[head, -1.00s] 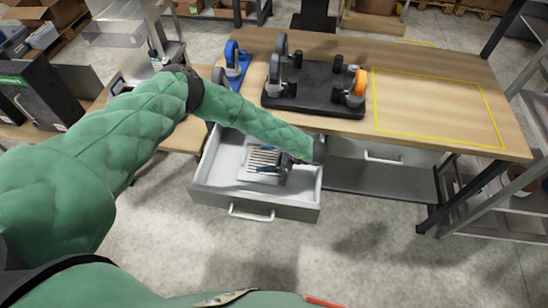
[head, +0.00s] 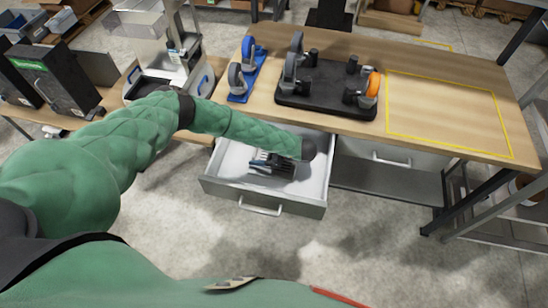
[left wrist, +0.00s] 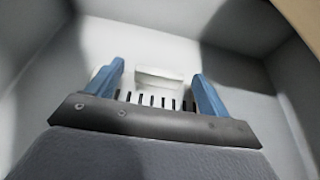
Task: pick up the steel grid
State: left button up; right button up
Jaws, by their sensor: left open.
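The steel grid lies in the open drawer (head: 222,186). In the head view my left gripper (head: 262,163) is inside the drawer and hides most or all of it. In the left wrist view the grid (left wrist: 152,101) shows as a pale piece with a row of dark slots and a raised light block beyond them. My left gripper (left wrist: 158,72) is open there, its two blue fingers on either side of the slotted part. I cannot tell whether the fingers touch it. My right gripper is in neither view.
The wooden table (head: 445,75) stands behind and above the drawer, its edge close to my left forearm. A black base (head: 325,98) with caster wheels and a blue caster holder (head: 245,84) stand on it. The yellow-outlined area (head: 450,115) is empty.

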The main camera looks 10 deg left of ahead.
pick_arm(q)
jog(key=shift+c, duration=0.4)
jog(key=c, duration=1.1)
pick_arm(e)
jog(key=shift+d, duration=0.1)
pick_arm(q)
jog(key=shift+r, duration=0.15)
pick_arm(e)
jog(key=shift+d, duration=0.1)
pick_arm(q)
jog(key=shift+w+r, duration=0.1)
jog(key=shift+r, duration=0.55)
notch_tip(320, 180, up, 26)
jog(key=b, duration=0.8)
jog(key=shift+r, duration=0.25)
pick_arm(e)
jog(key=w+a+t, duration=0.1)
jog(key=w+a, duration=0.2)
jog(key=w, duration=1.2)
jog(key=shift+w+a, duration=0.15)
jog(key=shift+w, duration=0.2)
